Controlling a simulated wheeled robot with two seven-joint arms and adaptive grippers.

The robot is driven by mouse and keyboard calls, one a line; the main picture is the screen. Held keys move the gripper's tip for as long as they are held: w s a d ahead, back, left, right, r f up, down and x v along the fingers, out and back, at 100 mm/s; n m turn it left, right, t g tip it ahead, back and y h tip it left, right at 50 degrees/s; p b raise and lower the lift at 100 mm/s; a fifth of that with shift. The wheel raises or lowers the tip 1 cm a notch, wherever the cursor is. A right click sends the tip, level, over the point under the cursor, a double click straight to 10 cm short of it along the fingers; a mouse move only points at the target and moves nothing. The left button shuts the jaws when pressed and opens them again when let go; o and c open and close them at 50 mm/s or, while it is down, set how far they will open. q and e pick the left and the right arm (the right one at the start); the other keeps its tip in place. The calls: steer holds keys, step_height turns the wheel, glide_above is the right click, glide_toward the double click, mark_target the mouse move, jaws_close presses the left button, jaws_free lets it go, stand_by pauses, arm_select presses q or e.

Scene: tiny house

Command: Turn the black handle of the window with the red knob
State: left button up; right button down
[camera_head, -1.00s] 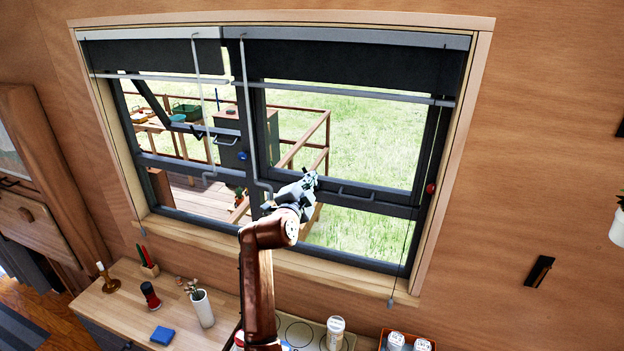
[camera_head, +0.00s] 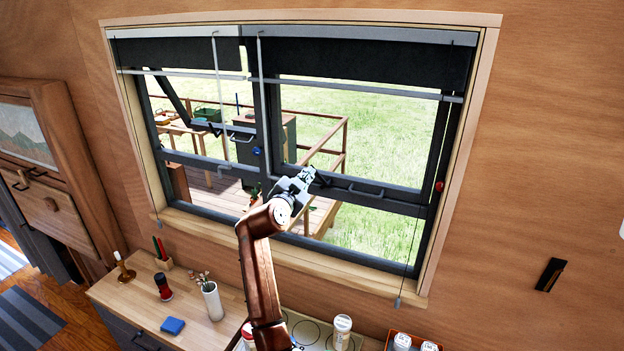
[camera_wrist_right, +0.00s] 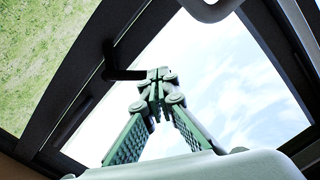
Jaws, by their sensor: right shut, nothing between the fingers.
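The window with the red knob (camera_head: 439,186) is the right-hand section. A black handle (camera_head: 362,193) sits on its dark lower rail. My right gripper (camera_head: 308,174) is raised in front of the window, left of this handle in the head view. In the right wrist view my right gripper (camera_wrist_right: 157,76) is shut and empty, its fingertips beside the end of a black handle (camera_wrist_right: 123,74). I cannot tell whether they touch. My left gripper is not in view.
The left-hand section has a blue knob (camera_head: 256,151). A worktop (camera_head: 135,293) below holds a candle holder (camera_head: 124,268), a white vase (camera_head: 212,301) and a blue sponge-like block (camera_head: 172,326). Jars (camera_head: 341,330) stand below the window. A blind cord (camera_head: 411,255) hangs at the right.

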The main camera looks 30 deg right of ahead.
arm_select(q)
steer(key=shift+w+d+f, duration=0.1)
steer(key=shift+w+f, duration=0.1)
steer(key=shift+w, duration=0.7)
arm_select(e)
steer(key=shift+s+d+f+n+g, duration=0.15)
steer(key=shift+d+f+n+g, duration=0.15)
steer(key=shift+d+n, duration=0.2)
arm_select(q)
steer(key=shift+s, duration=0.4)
